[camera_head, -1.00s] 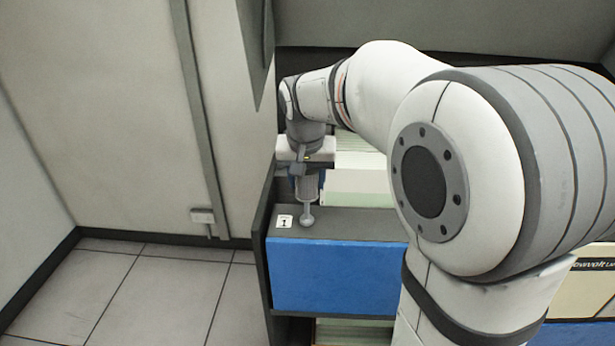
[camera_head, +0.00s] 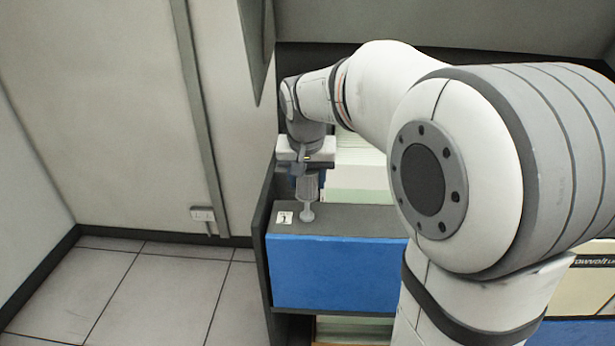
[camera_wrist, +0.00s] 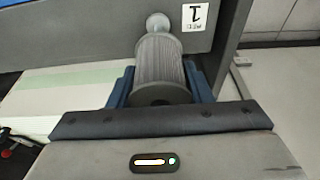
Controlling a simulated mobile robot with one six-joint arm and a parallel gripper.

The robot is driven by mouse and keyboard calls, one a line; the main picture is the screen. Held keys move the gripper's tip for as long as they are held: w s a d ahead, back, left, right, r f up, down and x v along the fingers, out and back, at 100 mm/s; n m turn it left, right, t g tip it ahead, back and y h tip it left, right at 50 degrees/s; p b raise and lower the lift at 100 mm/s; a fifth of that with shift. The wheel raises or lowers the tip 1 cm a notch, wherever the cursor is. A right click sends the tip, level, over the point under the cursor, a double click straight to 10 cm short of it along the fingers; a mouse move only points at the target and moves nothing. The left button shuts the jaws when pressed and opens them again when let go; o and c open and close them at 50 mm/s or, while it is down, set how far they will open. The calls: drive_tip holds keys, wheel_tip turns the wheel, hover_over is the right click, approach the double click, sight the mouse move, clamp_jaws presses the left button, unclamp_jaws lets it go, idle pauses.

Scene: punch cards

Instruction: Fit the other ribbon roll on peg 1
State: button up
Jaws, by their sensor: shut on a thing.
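My gripper (camera_wrist: 163,88) is shut on a grey ribbed ribbon roll (camera_wrist: 160,60), with a blue finger on each side of it. The roll also shows below the gripper in the head view (camera_head: 308,188). Just beyond the roll's far end is the round grey knob of peg 1 (camera_wrist: 158,22), which also shows in the head view (camera_head: 307,213). The roll is close to the peg and roughly in line with it. I cannot tell whether the peg enters the roll. A white label marked 1 (camera_wrist: 195,17) is beside the peg.
The peg is by the grey top (camera_head: 350,221) of a cabinet with a blue front panel (camera_head: 335,272). A dark side panel (camera_head: 262,225) stands close on the left. Pale stacks (camera_head: 358,178) lie behind. Open floor (camera_head: 150,290) is at the left.

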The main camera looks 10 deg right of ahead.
sight(307, 214)
drive_tip(key=shift+f+b, duration=2.15)
drive_tip(key=shift+f, duration=0.75)
idle(0.9)
drive_tip(key=o, duration=1.1)
drive_tip(key=shift+r, duration=0.15)
